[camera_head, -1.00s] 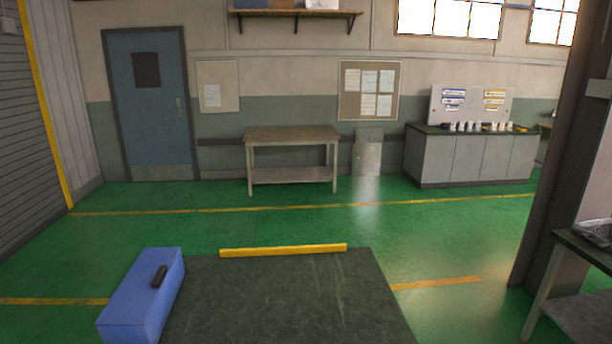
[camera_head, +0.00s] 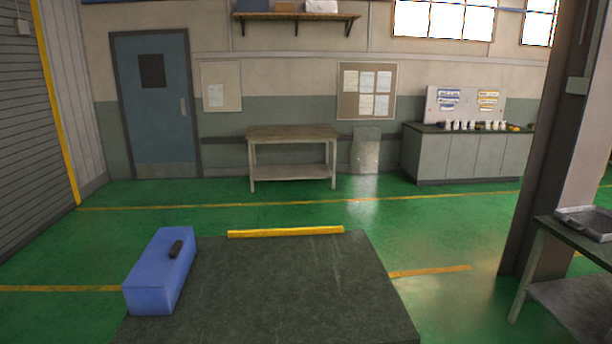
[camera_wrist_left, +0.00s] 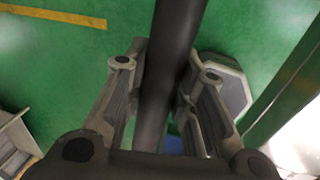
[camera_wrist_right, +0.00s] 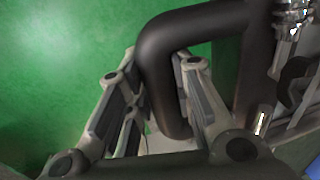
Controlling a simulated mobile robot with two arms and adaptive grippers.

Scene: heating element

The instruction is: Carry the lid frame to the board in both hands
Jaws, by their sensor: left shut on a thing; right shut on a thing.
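The lid frame shows only in the wrist views, as a thick dark tube. In the left wrist view a straight length of the frame (camera_wrist_left: 178,25) runs between the fingers of my left gripper (camera_wrist_left: 166,65), which is shut on it. In the right wrist view a bent end of the frame (camera_wrist_right: 200,27) passes between the fingers of my right gripper (camera_wrist_right: 154,72), which is shut on it. Shiny metal fittings (camera_wrist_right: 292,20) show beside the tube there. Neither gripper nor the frame shows in the head view. I cannot tell which thing is the board.
A dark flat top (camera_head: 290,290) lies close ahead, with a yellow bar (camera_head: 286,232) at its far edge and a blue block (camera_head: 160,272) at its left. A table with a metal tray (camera_head: 588,222) and a pillar (camera_head: 548,150) stand right. Green floor (camera_head: 300,212) beyond is open.

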